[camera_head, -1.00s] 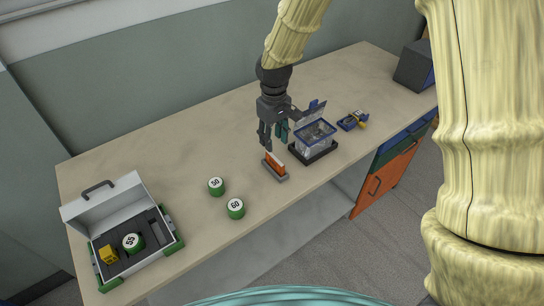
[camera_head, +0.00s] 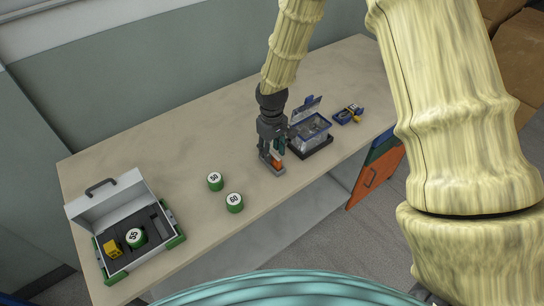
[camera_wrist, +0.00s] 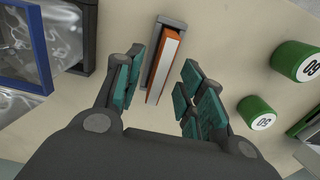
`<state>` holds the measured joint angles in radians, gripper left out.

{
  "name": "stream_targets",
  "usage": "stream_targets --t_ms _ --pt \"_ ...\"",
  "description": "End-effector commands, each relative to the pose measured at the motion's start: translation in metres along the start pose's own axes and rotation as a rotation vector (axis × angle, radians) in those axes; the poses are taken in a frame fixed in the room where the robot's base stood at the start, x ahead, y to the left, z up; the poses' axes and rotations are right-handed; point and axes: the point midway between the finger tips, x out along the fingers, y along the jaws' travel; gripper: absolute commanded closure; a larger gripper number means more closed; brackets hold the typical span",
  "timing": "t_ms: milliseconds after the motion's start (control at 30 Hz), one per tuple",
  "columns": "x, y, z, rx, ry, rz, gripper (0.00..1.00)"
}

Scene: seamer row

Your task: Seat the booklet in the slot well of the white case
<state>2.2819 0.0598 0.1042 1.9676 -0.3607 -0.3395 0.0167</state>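The booklet (camera_wrist: 164,68), orange with a white edge, stands in a small grey holder (camera_wrist: 172,22). In the head view the booklet (camera_head: 277,168) is partly covered by my fingers. My gripper (camera_head: 272,155) is above the holder, pointing down. In the wrist view my gripper (camera_wrist: 160,72) is open, with one teal-padded finger on each side of the booklet and gaps visible. The white case (camera_head: 112,204) stands open at the left end of the table. Its dark insert holds a yellow block (camera_head: 112,249) and a green 55 cylinder (camera_head: 135,237); a narrow slot well (camera_head: 159,221) is at the right.
A clear blue-rimmed box (camera_head: 310,130) with raised lid stands on a dark base close right of my gripper. A small blue tray (camera_head: 345,116) lies beyond. Green cylinders 50 (camera_head: 215,181) and 60 (camera_head: 235,202) stand between holder and case. The table's back left is clear.

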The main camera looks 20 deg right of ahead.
Motion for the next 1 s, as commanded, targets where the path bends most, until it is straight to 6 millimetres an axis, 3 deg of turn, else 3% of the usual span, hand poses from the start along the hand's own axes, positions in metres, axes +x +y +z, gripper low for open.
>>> stream_targets --t_ms 300,567,667,800,1000 --pt "0.023 0.0 0.0 -0.001 0.0 0.001 0.61" --pt "0.025 0.0 0.0 -0.001 0.0 0.001 0.61" --pt "0.025 0.0 0.0 -0.001 0.0 0.001 0.73" --pt "0.025 0.0 0.0 -0.001 0.001 0.001 0.99" --pt "0.025 0.0 0.0 -0.001 0.001 0.001 1.0"
